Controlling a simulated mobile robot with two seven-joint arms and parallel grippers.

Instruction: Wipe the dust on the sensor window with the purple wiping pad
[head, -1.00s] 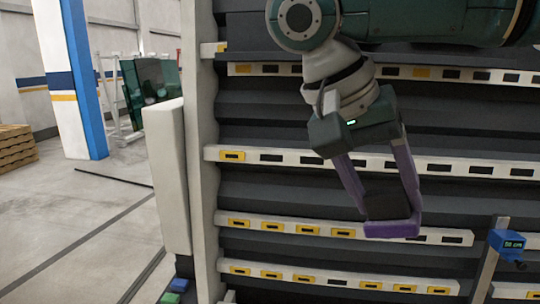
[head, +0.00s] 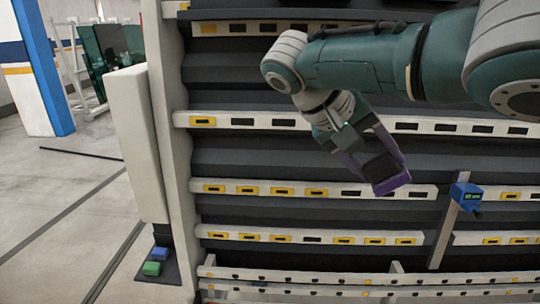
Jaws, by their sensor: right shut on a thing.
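My right gripper (head: 384,172) hangs in front of the washer's slats, fingers angled down and to the right. It is shut on the purple wiping pad (head: 393,185), which shows at the fingertips below a dark block. A small blue sensor (head: 466,193) is fixed to an upright grey post to the right of the pad, with a clear gap between them. Its window is too small here to show any dust. My left gripper is not in view.
Pale rails with yellow and black slots (head: 315,191) cross the dark slats. Open floor (head: 55,215) lies left of the pale upright panel (head: 138,150).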

